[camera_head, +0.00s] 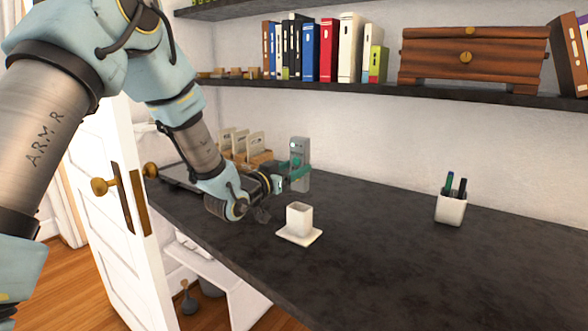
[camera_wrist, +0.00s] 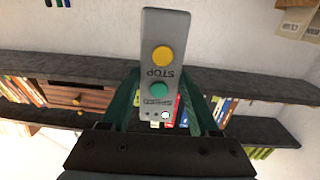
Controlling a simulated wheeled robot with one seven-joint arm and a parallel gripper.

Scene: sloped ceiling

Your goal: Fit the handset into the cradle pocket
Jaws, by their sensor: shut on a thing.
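The handset (camera_head: 299,154) is a grey upright box with a green button, held above the dark desk. In the wrist view the handset (camera_wrist: 163,60) shows a yellow button, the word STOP upside down and a green button. My gripper (camera_head: 295,172) is shut on the handset; its green fingers (camera_wrist: 165,100) sit on either side of it. The cradle (camera_head: 299,219) is a white square cup with an open pocket on a flat base plate. It stands on the desk, below the handset and apart from it.
A white pen cup (camera_head: 450,207) stands on the desk (camera_head: 400,250) to the right. A wooden holder (camera_head: 245,153) with upright cards is behind my gripper. A shelf (camera_head: 380,92) with books and a wooden chest (camera_head: 470,58) hangs above. The desk between cradle and pen cup is clear.

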